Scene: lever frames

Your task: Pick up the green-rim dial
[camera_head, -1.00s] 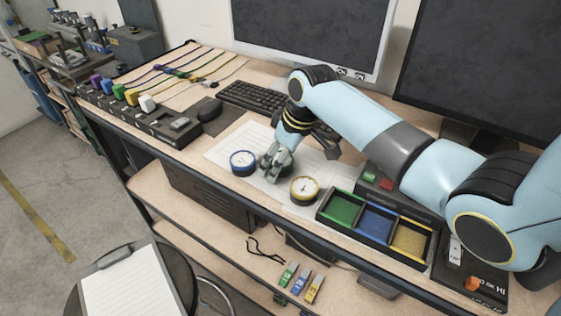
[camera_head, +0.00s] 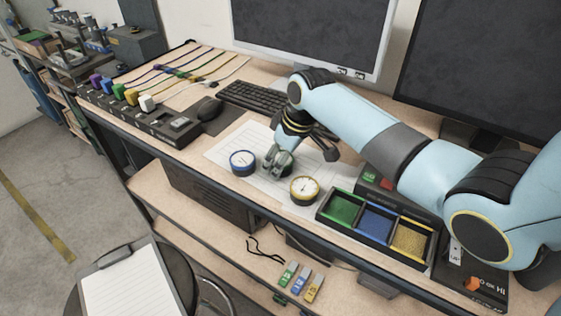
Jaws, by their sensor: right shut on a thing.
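My right gripper (camera_head: 279,160) is down at the paper sheet on the desk, between two dials. It is shut on the green-rim dial (camera_head: 279,167), which is mostly hidden by the fingers; only a little greenish rim shows. The blue-rim dial (camera_head: 242,162) lies face up just left of the gripper. The yellow-rim dial (camera_head: 304,190) lies face up to its right and nearer the front edge. I cannot tell whether the held dial still touches the paper. My left gripper is not in view.
A tray with green (camera_head: 342,208), blue (camera_head: 375,221) and yellow (camera_head: 409,238) compartments stands right of the dials. A keyboard (camera_head: 251,97) and mouse (camera_head: 209,108) lie behind. A power strip (camera_head: 150,121) with coloured plugs is at left. The paper left of the blue-rim dial is clear.

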